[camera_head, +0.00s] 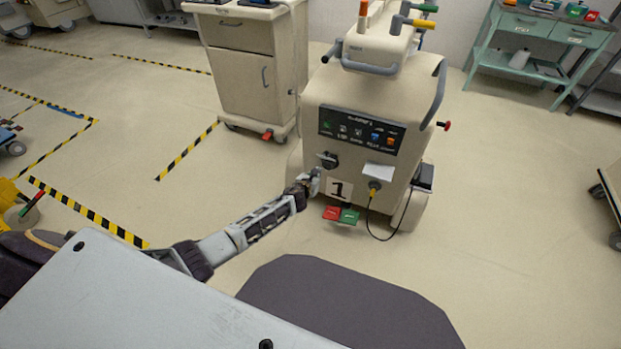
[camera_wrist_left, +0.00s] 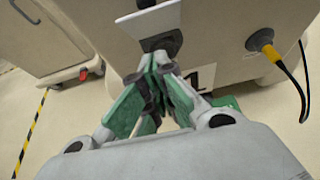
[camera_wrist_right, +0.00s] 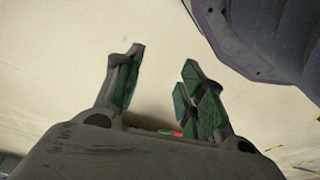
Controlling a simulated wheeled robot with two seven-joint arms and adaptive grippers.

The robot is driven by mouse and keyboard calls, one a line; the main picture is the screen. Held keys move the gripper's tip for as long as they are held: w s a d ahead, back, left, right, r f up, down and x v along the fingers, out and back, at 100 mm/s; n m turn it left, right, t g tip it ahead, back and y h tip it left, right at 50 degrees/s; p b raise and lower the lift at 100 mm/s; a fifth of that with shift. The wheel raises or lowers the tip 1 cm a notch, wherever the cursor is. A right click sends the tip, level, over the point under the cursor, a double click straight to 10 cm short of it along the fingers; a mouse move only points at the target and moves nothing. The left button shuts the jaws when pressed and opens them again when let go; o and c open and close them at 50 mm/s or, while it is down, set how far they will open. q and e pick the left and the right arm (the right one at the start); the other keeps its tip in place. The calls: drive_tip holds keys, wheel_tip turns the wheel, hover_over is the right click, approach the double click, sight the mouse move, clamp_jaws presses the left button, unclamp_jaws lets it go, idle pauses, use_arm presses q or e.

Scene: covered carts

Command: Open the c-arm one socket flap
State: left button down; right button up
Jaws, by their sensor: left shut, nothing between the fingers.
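The c-arm one cart (camera_head: 345,95) is a beige unit with a "1" label (camera_head: 339,189) on its front. A dark socket (camera_head: 328,160) sits above and left of the label. In the left wrist view, a pale plate (camera_wrist_left: 148,22) lies just above this dark socket (camera_wrist_left: 160,42); I cannot tell how far this flap is open. My left gripper (camera_head: 315,178) is shut and empty just below the socket; its tips (camera_wrist_left: 158,68) look close to or touching the socket's lower edge. My right gripper (camera_wrist_right: 160,75) is open and empty over bare floor.
A yellow plug (camera_head: 373,191) with a black cable sits in the right socket, below a white plate (camera_head: 380,171). Red (camera_head: 331,213) and green (camera_head: 349,216) pedals stick out low in front. A beige cabinet cart (camera_head: 237,75) stands left. The floor between is clear.

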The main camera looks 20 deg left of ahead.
use_arm(q)
drive_tip(key=w+r+p+v, duration=0.1)
drive_tip(key=p+v, duration=0.3)
drive_tip(key=v, duration=0.5)
drive_tip(key=shift+r, duration=0.45)
use_arm(e)
drive_tip(key=s+d+f, duration=0.4)
drive_tip(key=f, duration=0.6)
drive_tip(key=shift+d+f+t, duration=0.2)
drive_tip(key=shift+t, duration=0.2)
